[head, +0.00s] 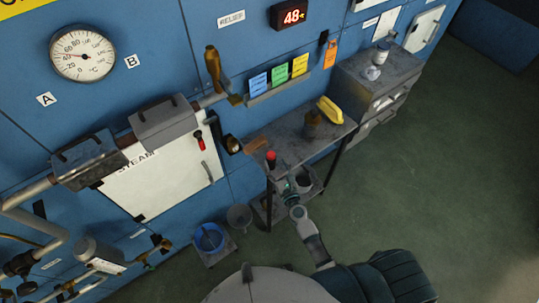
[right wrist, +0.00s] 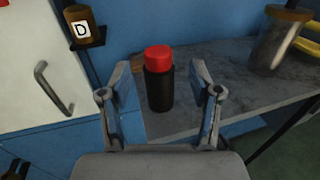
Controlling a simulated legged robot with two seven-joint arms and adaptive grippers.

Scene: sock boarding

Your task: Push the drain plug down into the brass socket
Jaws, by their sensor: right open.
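A black cylinder with a red cap (right wrist: 158,80) stands upright on a grey metal table (right wrist: 215,120). In the head view its red top (head: 271,155) shows at the table's near left corner. I cannot tell whether it is the drain plug. My right gripper (head: 290,187) is at the table's near edge. In the right wrist view my right gripper (right wrist: 161,78) is open, with its fingers to either side of the cylinder in the picture and no visible contact. I cannot pick out the brass socket for certain. My left gripper is out of view.
A yellow object (head: 330,109) and a brown-topped container (head: 311,124) are on the table. A white steam door (head: 160,175) is to the left. The green floor (head: 430,170) at right is clear.

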